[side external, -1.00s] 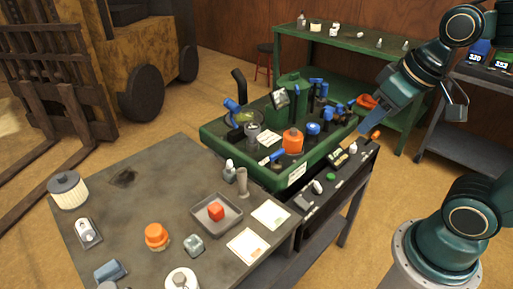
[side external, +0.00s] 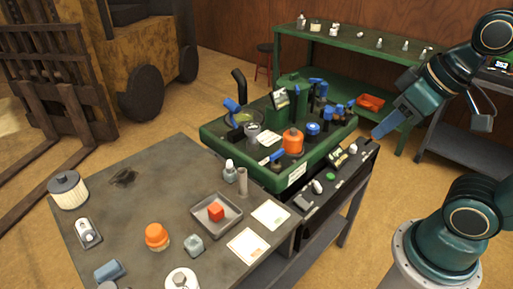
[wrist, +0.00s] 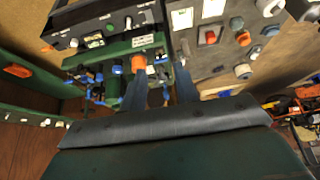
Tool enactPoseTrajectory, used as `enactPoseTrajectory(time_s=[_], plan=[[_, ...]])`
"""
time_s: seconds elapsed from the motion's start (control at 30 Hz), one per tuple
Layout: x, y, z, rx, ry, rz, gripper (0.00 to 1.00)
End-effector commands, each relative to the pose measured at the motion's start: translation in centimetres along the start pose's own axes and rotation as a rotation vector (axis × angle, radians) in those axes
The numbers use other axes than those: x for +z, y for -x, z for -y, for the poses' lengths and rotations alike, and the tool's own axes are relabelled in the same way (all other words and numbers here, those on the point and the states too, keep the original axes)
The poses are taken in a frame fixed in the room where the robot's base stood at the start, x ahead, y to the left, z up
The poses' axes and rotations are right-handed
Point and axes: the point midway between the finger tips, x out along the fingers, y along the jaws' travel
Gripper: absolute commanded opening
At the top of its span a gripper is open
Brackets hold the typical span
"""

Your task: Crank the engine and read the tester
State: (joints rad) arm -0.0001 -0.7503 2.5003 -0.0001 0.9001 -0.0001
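My gripper (side external: 383,130) hangs in the air to the right of the green engine tray and above the right end of the black control panel (side external: 322,186). In the wrist view, its two fingers (wrist: 160,92) stand apart with nothing visible between them. The engine parts, with an orange canister (side external: 292,142) and blue fittings, sit in the green tray (side external: 232,157).
A green shelf (side external: 345,50) with an orange bin (side external: 370,102) stands behind. A forklift (side external: 100,60) is at far left.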

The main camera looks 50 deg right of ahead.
Motion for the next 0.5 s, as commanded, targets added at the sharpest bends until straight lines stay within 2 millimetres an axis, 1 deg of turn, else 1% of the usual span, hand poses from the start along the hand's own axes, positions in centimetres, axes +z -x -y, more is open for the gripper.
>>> enactPoseTrajectory(time_s=[0.03, 0.13, 0.5], plan=[[-0.01, 0.0, 0.0, 0.0, 0.0, 0.0, 0.2], [-0.01, 0.0, 0.0, 0.0, 0.0, 0.0, 0.0], [-0.01, 0.0, 0.0, 0.0, 0.0, 0.0, 0.0]])
